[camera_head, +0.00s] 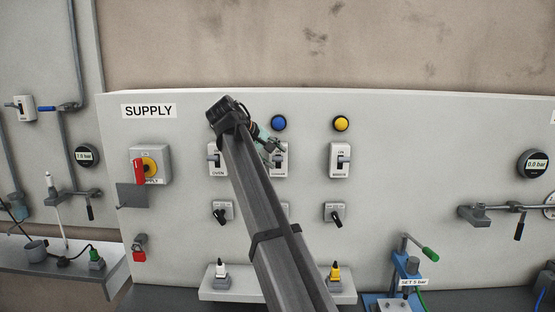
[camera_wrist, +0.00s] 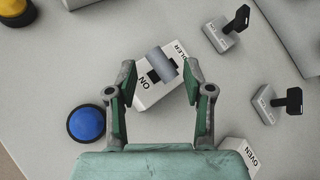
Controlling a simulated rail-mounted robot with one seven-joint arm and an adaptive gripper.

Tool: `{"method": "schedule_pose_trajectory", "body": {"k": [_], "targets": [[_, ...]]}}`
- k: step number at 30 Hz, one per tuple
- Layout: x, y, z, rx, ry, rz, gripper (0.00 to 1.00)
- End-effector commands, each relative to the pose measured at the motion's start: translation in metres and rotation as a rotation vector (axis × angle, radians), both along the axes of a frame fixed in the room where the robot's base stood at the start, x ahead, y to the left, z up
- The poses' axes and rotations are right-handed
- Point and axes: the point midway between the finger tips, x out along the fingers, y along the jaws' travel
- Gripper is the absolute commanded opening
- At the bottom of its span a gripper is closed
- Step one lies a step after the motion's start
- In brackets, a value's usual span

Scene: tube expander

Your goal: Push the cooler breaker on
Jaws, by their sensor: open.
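The cooler breaker (camera_wrist: 145,96) is a white box on the panel with a black slot, "ON" at one end and a partly covered label ending in "OLER". Its grey lever (camera_wrist: 160,60) appears to lean to the side away from "ON". In the head view the cooler breaker (camera_head: 279,170) is partly covered by my gripper. My gripper (camera_wrist: 160,68) is open, with one finger on each side of the breaker's lever. I cannot tell whether the fingers touch it. In the head view my gripper (camera_head: 271,144) reaches the breaker's upper part.
The oven breaker (camera_head: 215,158) is left of the cooler breaker, and another breaker (camera_head: 340,160) is right. A blue lamp (camera_head: 278,123) sits just above, a yellow lamp (camera_head: 341,123) to its right. Black-handled switches (camera_head: 335,213) sit below. A red-handled supply switch (camera_head: 139,171) is far left.

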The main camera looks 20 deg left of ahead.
Motion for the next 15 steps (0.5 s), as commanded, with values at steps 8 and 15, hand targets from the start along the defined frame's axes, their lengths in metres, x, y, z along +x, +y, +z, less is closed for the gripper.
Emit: {"method": "schedule_pose_trajectory", "body": {"k": [8, 15], "targets": [[-0.035, 0.022, 0.036, 0.000, -0.002, 0.001, 0.52], [-0.056, 0.034, 0.057, -0.001, -0.001, 0.000, 0.52]]}}
